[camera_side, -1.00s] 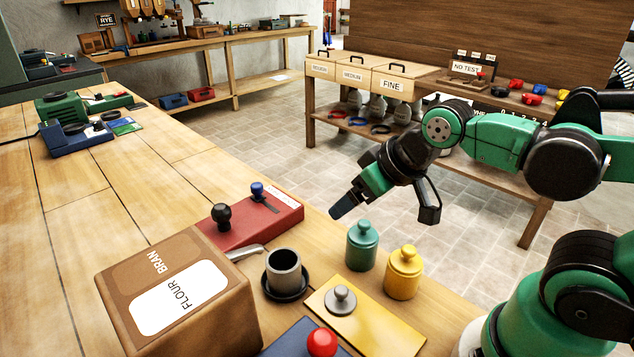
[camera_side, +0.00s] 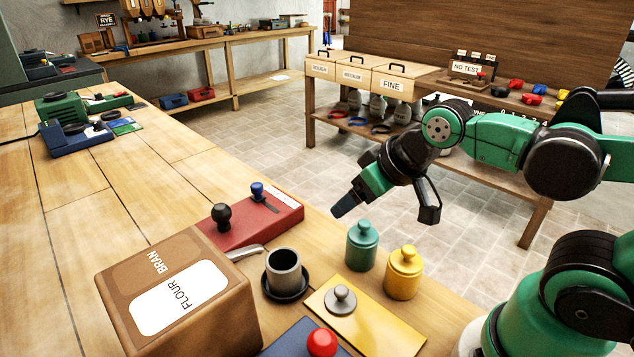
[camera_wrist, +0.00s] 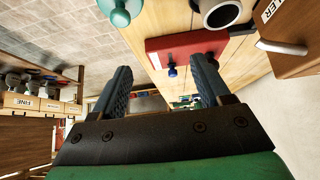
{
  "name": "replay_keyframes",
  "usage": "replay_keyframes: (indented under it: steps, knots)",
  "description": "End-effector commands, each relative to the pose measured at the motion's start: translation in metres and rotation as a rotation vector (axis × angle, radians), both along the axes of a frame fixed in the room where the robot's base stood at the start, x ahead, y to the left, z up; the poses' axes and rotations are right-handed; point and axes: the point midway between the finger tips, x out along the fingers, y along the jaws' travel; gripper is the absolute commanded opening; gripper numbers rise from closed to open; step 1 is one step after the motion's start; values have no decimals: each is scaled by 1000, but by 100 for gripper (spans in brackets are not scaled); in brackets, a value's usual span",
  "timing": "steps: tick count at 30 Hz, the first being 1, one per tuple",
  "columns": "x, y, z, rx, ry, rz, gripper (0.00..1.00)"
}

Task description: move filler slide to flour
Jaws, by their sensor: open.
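The filler is a brown box (camera_side: 215,325) at the front left of the bench in the side view. Its top carries a white panel marked FLOUR (camera_side: 180,298) and a brown panel marked BRAN (camera_side: 155,262). A grey handle (camera_side: 246,252) sticks out at its far right edge, and this handle also shows in the wrist view (camera_wrist: 282,47). My gripper (camera_side: 388,208) is open and empty, up and to the right of the box, apart from it. In the wrist view my two fingers (camera_wrist: 161,85) are spread with nothing between them.
A red base (camera_side: 270,222) with black and blue knobs stands beyond the box. A dark cup (camera_side: 284,275), a green jar (camera_side: 362,246), a yellow jar (camera_side: 403,272) and a yellow plate (camera_side: 375,330) lie to its right. The bench's left stretch is largely clear.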

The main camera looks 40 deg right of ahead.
Motion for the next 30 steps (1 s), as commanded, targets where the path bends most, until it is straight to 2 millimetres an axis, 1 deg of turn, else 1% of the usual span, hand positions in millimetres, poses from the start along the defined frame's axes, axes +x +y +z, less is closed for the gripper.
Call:
replay_keyframes:
  steps: [2,4,7,11,12,14,15,17,18,20,21,24,27,30]
  knots:
    - [3,0,3,-3,5,9,64]
    - [10,0,8,-10,17,29,64]
    - [28,1,20,-27,48,86,64]
    - [65,1,34,-52,100,196,64]
    - [77,1,36,-60,115,233,64]
    - [95,1,37,-68,136,289,64]
    - [107,0,36,-72,148,328,64]
    - [126,-1,34,-78,166,386,64]
    - [138,-1,31,-81,176,425,64]
    - [155,-2,24,-84,189,487,64]
    - [166,-3,19,-87,196,527,64]
    - [190,-6,4,-89,209,620,64]
    - [206,-8,-11,-89,215,696,64]
    - [216,-9,-22,-89,216,748,64]
